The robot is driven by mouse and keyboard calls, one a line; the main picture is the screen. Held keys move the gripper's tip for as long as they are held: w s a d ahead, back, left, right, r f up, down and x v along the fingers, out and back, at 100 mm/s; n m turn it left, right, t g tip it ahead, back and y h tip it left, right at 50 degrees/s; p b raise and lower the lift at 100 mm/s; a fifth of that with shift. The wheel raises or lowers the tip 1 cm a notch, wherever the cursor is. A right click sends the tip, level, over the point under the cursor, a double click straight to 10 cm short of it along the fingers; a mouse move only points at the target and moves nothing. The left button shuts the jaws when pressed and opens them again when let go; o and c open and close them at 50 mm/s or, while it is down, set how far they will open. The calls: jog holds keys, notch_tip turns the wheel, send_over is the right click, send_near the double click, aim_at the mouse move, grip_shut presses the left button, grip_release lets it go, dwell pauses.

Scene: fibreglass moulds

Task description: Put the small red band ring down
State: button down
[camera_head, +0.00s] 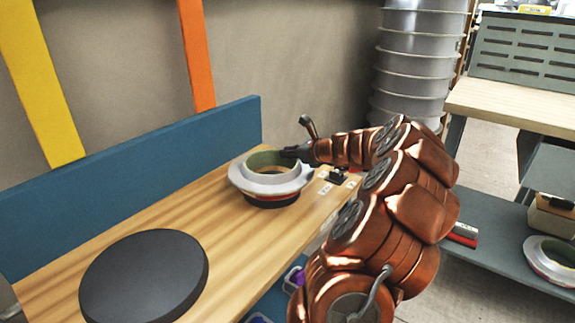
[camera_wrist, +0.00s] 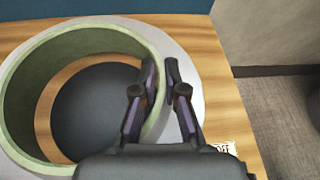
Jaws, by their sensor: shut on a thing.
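The ring (camera_head: 240,181) has a pale grey flange and a green-lined collar. A reddish edge shows faintly under the flange in the head view. My gripper (camera_head: 293,152) is shut on the right side of its collar. In the wrist view my gripper (camera_wrist: 160,92) has one finger inside the collar and one outside, with the ring (camera_wrist: 22,85) level-looking. Below it is a dark round disc (camera_wrist: 95,108), with wood visible around it through the opening. I cannot tell whether the ring touches the disc or hangs just above it.
A larger dark disc (camera_head: 145,278) lies nearer on the wooden bench (camera_head: 225,232). A blue board (camera_head: 130,182) runs along its back edge. Small labels and a small black item (camera_head: 338,175) are to the ring's right. Another ring (camera_head: 552,262) lies on a grey shelf at right.

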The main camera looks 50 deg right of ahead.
aim_at(294, 162)
jog(key=shift+f+b, duration=1.05)
jog(key=shift+f, duration=0.7)
jog(key=shift+r, duration=0.1)
jog(key=c, duration=1.2)
grip_release()
jog(key=shift+s, duration=0.15)
jog(key=p+v, duration=0.3)
jog(key=v, duration=0.8)
jog(key=shift+s+r+p, duration=0.2)
jog(key=shift+s+p, duration=0.1)
jog(key=shift+s, duration=0.05)
